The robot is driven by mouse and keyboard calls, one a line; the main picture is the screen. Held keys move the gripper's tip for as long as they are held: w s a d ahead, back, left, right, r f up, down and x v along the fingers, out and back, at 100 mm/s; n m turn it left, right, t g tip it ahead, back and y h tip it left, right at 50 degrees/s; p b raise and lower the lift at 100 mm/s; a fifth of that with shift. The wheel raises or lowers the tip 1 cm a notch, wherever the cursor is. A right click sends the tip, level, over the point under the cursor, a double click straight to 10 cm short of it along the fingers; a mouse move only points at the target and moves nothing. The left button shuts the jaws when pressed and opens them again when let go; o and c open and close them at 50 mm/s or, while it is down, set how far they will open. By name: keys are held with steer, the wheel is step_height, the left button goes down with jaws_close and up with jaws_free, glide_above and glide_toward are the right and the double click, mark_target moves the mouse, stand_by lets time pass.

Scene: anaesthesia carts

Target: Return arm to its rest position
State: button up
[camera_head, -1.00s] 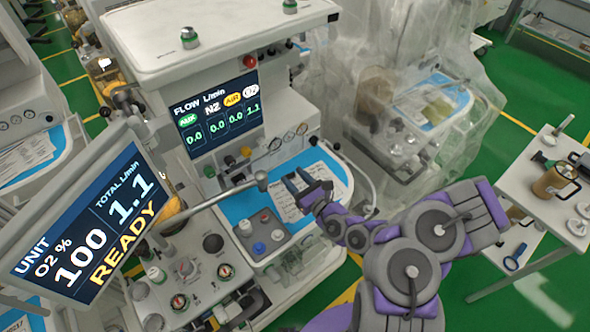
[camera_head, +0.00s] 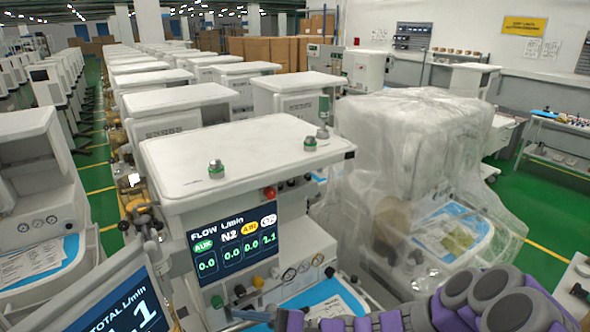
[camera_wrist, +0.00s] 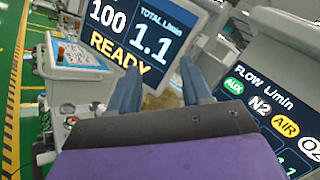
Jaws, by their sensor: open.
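My arm shows along the bottom right edge of the head view, purple and grey, stretched leftward and low in front of the anaesthesia cart (camera_head: 240,160). My gripper (camera_wrist: 160,82) is open in the wrist view, with two blue-grey fingers apart and nothing between them. Beyond the fingers is the tilted monitor (camera_wrist: 125,28) reading READY and 1.1. The cart's flow screen (camera_wrist: 270,105) is at the right of that view. In the head view the flow screen (camera_head: 235,245) is above and left of my arm, and the monitor (camera_head: 120,305) is cut off at lower left.
A plastic-draped cart (camera_head: 400,150) stands right of the near cart. Rows of white carts (camera_head: 180,100) fill the back left. A side table (camera_head: 560,125) stands at far right. Green floor (camera_head: 545,215) is clear at right.

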steer(key=s+d+f+n+g+h+b, duration=0.1)
steer(key=s+d+n+g+h, duration=0.15)
steer(key=s+n+h, duration=0.4)
steer(key=s+d+f+n+g+h+b, duration=0.1)
steer(key=s+f+n+g+h, duration=0.2)
steer(key=s, duration=0.6)
steer(key=s+d+t+h, duration=0.1)
steer(key=d+h, duration=0.4)
steer(key=d, duration=0.5)
steer(key=s+d+t+h+b, duration=0.1)
steer(key=s+d+h, duration=0.3)
steer(key=d, duration=0.6)
steer(key=shift+f+n+t+h+b, duration=0.3)
steer(key=shift+n+t+h, duration=0.15)
steer(key=shift+t+h, duration=0.2)
steer(key=shift+a, duration=0.1)
